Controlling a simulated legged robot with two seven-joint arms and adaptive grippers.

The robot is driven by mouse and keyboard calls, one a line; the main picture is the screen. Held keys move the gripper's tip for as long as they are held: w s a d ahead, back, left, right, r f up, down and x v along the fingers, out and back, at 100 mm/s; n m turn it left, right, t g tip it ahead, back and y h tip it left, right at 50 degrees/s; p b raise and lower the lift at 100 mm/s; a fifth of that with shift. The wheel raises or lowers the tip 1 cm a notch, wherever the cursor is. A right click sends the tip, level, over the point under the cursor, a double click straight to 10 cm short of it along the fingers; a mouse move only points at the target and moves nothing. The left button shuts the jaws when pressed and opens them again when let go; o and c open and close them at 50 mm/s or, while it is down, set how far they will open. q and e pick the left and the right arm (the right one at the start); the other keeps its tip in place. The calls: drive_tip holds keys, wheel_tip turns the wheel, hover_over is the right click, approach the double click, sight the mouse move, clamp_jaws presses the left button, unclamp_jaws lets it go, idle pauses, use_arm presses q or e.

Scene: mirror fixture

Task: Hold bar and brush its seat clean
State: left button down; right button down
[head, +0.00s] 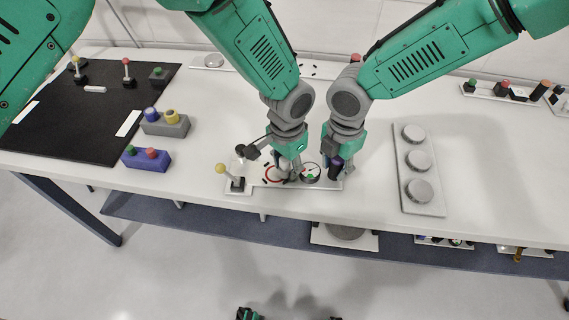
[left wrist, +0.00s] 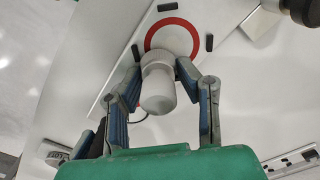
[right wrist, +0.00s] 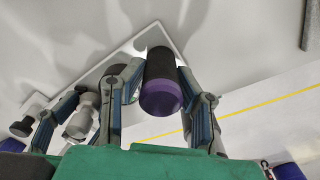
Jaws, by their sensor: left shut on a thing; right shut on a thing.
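A pale grey cylinder, apparently the bar (left wrist: 158,85), is between the fingers of my left gripper (left wrist: 160,90), which is shut on it. It stands out in front of a red ring (left wrist: 172,36), apparently its seat, on a white plate; I cannot tell whether it touches. In the head view my left gripper (head: 287,172) hides much of the ring (head: 269,174). My right gripper (right wrist: 165,98) is shut on a black cylinder with a purple end (right wrist: 161,97), apparently the brush. In the head view my right gripper (head: 338,170) is just right of the left one.
A grey panel with three round discs (head: 418,190) lies to the right. A blue button box (head: 146,159) and black mat (head: 70,125) are left. The table's front edge is close.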

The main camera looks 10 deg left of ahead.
use_arm(q)
drive_tip(key=shift+r, duration=3)
drive_tip(key=shift+r, duration=0.1)
drive_tip(key=shift+r, duration=1.4)
